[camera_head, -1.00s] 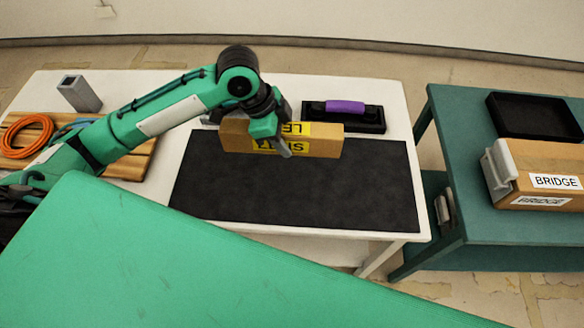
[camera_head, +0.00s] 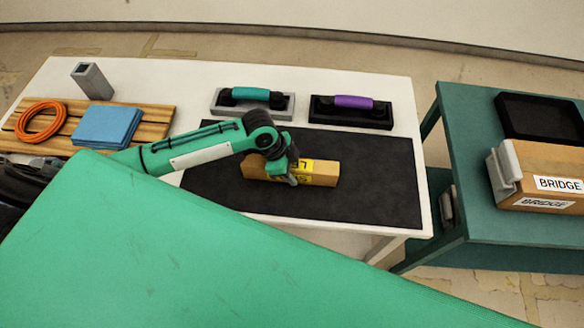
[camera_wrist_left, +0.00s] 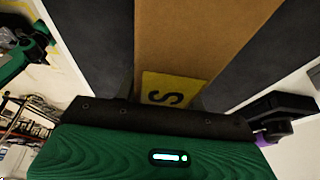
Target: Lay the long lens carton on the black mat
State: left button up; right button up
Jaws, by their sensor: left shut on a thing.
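The long lens carton (camera_head: 322,173) is a brown box with yellow labels. It lies level over the middle upper part of the black mat (camera_head: 370,196) on the white table. I cannot tell for sure whether its underside touches the mat. My left gripper (camera_head: 289,177) is shut on the carton from above, near its middle. In the left wrist view the carton (camera_wrist_left: 195,40) runs away between the fingers, a yellow label with an "S" by the jaws, with dark mat on both sides. My right gripper is not in view.
Behind the mat stand a teal-handled tool (camera_head: 250,95) and a purple-handled tool (camera_head: 352,101). At the left are a slatted board (camera_head: 160,120) with an orange coil (camera_head: 40,122) and blue cloths (camera_head: 106,126), and a grey tube (camera_head: 92,82). A teal side table (camera_head: 470,150) stands right.

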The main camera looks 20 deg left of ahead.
pick_arm(q)
jog(key=shift+f, duration=0.15)
jog(key=o, duration=1)
jog(key=shift+o, duration=0.7)
jog(key=b+v, duration=0.1)
jog(key=v, duration=1)
jog(key=shift+a, duration=0.1)
jog(key=shift+a+r, duration=0.15)
jog(key=shift+r, duration=0.45)
jog(key=shift+s, duration=0.1)
